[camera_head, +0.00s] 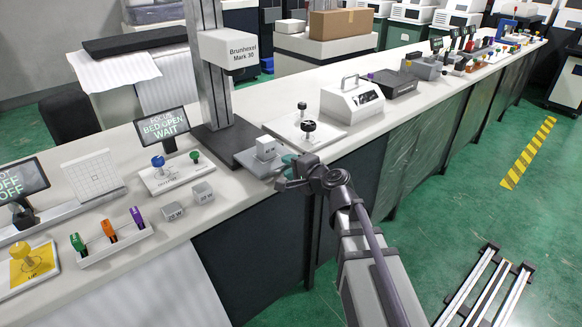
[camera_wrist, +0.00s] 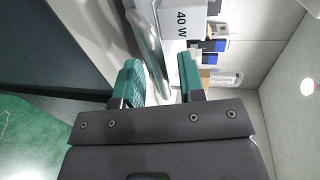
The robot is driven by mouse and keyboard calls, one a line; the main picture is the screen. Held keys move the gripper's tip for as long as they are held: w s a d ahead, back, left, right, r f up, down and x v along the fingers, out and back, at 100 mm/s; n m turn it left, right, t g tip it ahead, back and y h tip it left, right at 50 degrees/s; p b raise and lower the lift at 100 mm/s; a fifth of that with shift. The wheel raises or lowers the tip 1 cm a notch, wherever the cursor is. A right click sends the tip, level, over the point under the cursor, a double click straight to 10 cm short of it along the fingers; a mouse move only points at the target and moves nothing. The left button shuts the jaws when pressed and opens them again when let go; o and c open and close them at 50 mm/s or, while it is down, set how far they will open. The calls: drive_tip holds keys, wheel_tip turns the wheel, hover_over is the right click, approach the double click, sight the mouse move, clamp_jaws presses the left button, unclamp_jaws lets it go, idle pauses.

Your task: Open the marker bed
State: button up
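The marker (camera_head: 222,75), labelled "Brunhexel Mark 30", stands on the bench with a tall column. Its grey bed plate (camera_head: 247,158) sits at the bench's front edge and carries a pale block (camera_head: 266,148); in the wrist view the block (camera_wrist: 180,18) reads "40 W". My gripper (camera_head: 287,166) is at the bed's right front side. In the wrist view my gripper's teal fingers (camera_wrist: 160,80) are apart, with a grey curved metal bar (camera_wrist: 150,45), apparently the bed handle, between them. The bar is close to the left finger, with a gap to the right one. Contact is unclear.
A display (camera_head: 163,126) reads "FOCUS", "BED OPEN", "WAIT". Below it is a panel (camera_head: 176,173) with blue and green knobs. Two small weight-marked blocks (camera_head: 203,193) lie left of the bed. A plate with black knobs (camera_head: 306,130) stands right.

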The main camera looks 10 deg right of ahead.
drive_tip(key=p+v, duration=0.1)
drive_tip(key=v, duration=0.6)
drive_tip(key=shift+s, duration=0.2)
drive_tip(key=shift+d, duration=0.1)
drive_tip(key=s+d+f+n+g+h, duration=0.2)
drive_tip(key=s+f+n+g+h, duration=0.6)
drive_tip(key=s+f+n+g, duration=0.55)
wheel_tip(320, 180, up, 17)
drive_tip(key=s+m+p, duration=0.1)
drive_tip(key=p, duration=1.7)
drive_tip(key=shift+a+r+m, duration=0.2)
drive_tip(key=shift+a+m, duration=0.05)
drive_tip(key=shift+m, duration=0.1)
